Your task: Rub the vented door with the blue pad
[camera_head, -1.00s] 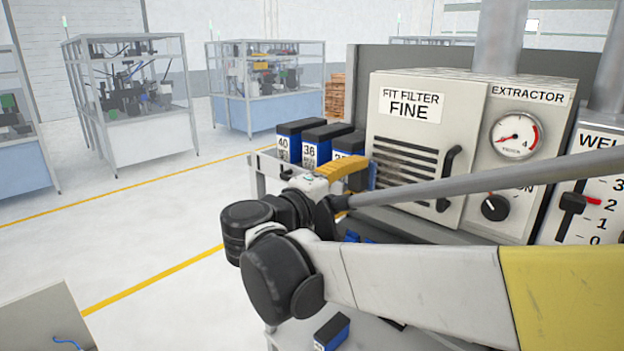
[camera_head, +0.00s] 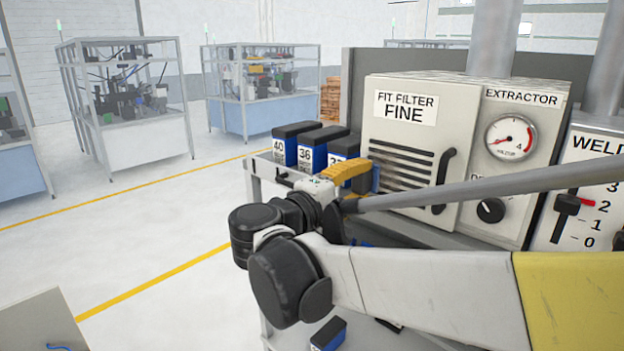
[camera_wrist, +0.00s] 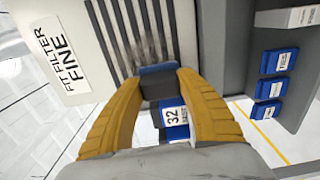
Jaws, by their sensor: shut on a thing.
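The vented door (camera_head: 459,100) is a cream panel with dark slots, a black handle and a "FIT FILTER FINE" label. It also fills the upper left of the wrist view (camera_wrist: 95,38). A dark smudge lies across its slots in the wrist view. My gripper (camera_head: 362,176) has yellow fingers, shut on the blue pad (camera_head: 376,179) by its dark grey back. In the wrist view the pad (camera_wrist: 158,69) sits between the fingertips (camera_wrist: 159,88), its blue face towards the slots. I cannot tell whether it touches the door.
Several blue boxes with black tops, one marked 36 (camera_head: 312,158), stand left of the door. Another blue box (camera_head: 328,335) lies lower down. The extractor panel (camera_head: 515,175) with gauge and knob is to the right. My arm crosses in front of it.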

